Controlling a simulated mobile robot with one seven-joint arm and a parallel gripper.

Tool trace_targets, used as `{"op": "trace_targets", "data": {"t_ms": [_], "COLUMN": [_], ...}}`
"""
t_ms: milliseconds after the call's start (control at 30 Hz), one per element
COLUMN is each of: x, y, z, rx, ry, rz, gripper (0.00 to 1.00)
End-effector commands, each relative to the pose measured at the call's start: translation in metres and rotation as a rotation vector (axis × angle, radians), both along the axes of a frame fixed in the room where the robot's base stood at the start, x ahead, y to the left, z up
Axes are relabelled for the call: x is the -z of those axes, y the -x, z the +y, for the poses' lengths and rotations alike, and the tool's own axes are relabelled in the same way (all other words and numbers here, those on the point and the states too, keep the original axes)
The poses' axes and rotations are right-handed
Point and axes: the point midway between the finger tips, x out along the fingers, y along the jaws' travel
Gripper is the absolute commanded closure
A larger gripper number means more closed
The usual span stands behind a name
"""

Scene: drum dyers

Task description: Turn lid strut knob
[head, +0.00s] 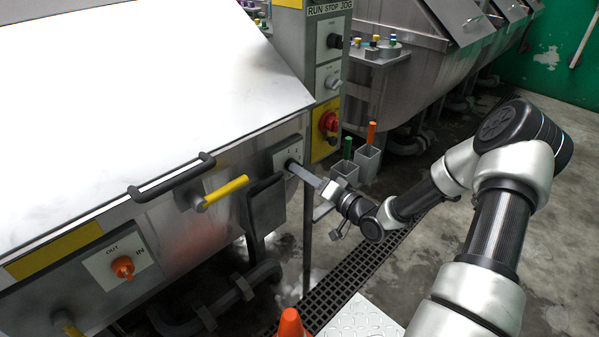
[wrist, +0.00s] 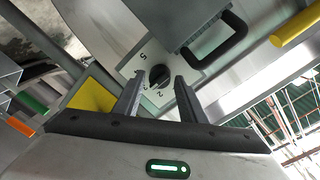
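A small black knob (wrist: 159,75) sits on a white plate with printed numbers, on the front of the steel machine. In the head view the plate (head: 287,150) is at the right end of the front, and the knob is hidden by my fingers. My gripper (head: 292,165) reaches toward the plate from the right. In the wrist view my gripper (wrist: 158,82) is open, its two fingers apart on either side of the knob. I see no clear contact, and cannot tell how near the fingertips are to the plate.
The black lid handle (head: 170,182), a yellow bar handle (head: 225,190) and an orange IN/OUT knob (head: 123,267) are left of the plate. A dark holder (head: 267,203) hangs just below it. A red knob (head: 328,121) on yellow is at right. An orange cone (head: 291,323) stands below.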

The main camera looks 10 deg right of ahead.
Motion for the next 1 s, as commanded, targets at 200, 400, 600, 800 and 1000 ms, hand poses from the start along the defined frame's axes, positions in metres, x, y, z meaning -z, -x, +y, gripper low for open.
{"op": "trace_targets", "data": {"t_ms": [200,400,600,800,1000], "x": [-0.002,-0.004,-0.005,-0.005,-0.005], "y": [0.044,0.086,0.117,0.131,0.132], "z": [-0.029,-0.054,-0.073,-0.081,-0.082], "rx": [0.005,0.004,0.001,0.001,-0.001], "ry": [0.001,-0.001,0.001,0.000,-0.001], "rz": [0.003,0.003,0.001,0.001,0.001], "gripper": [0.62,0.62,0.62,0.62,0.62]}}
